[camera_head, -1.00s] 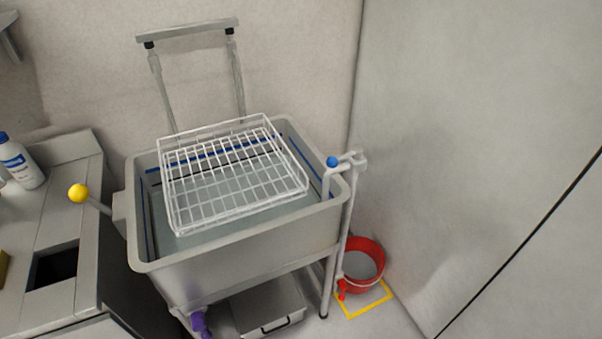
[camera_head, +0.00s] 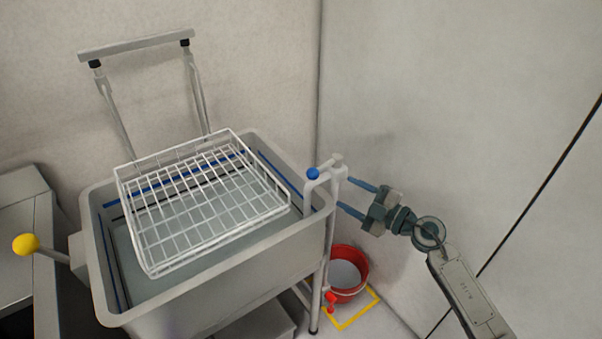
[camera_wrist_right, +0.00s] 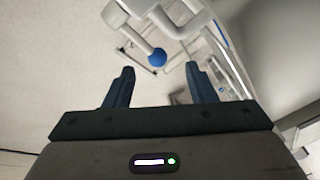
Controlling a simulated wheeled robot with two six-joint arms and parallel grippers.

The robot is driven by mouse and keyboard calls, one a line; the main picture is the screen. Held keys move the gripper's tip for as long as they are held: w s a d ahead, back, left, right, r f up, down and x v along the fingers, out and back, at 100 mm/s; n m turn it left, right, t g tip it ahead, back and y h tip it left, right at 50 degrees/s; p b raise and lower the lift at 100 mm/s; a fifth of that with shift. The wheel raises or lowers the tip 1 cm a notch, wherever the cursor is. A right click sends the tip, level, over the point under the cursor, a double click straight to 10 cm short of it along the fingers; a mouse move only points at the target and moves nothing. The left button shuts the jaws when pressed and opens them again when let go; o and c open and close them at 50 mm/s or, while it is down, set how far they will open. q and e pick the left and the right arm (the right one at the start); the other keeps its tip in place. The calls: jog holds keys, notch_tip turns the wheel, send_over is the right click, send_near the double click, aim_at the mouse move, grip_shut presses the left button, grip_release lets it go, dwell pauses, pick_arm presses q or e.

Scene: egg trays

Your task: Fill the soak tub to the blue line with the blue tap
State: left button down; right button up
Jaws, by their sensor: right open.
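The grey soak tub (camera_head: 225,285) stands against the back wall with a white wire basket (camera_head: 205,205) hung over it. A blue line (camera_head: 128,197) runs round its inner wall, and the grey surface inside lies below it. The blue tap (camera_head: 313,174) is a round blue knob on a white pipe at the tub's right corner; it also shows in the right wrist view (camera_wrist_right: 157,57). My right gripper (camera_head: 345,197) is open and empty, just right of the tap pipe. In the right wrist view its fingers (camera_wrist_right: 160,85) point toward the knob, apart from it. My left gripper is out of view.
A red bucket (camera_head: 349,270) stands on the floor inside a yellow outline (camera_head: 357,318), below the tap. A yellow ball-ended lever (camera_head: 27,244) sticks out left of the tub. A plain wall is close on the right.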

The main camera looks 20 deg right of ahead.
aim_at(318, 176)
jog(key=shift+n+y, duration=0.3)
jog(key=shift+n, duration=0.2)
jog(key=x, duration=0.3)
jog(key=r+p+x, duration=0.1)
jog(key=x, duration=0.3)
jog(key=p+x, duration=0.1)
jog(key=x, duration=0.3)
jog(key=shift+s+a+r, duration=0.25)
jog(key=shift+s+a, duration=0.05)
jog(key=shift+a, duration=0.15)
grip_shut()
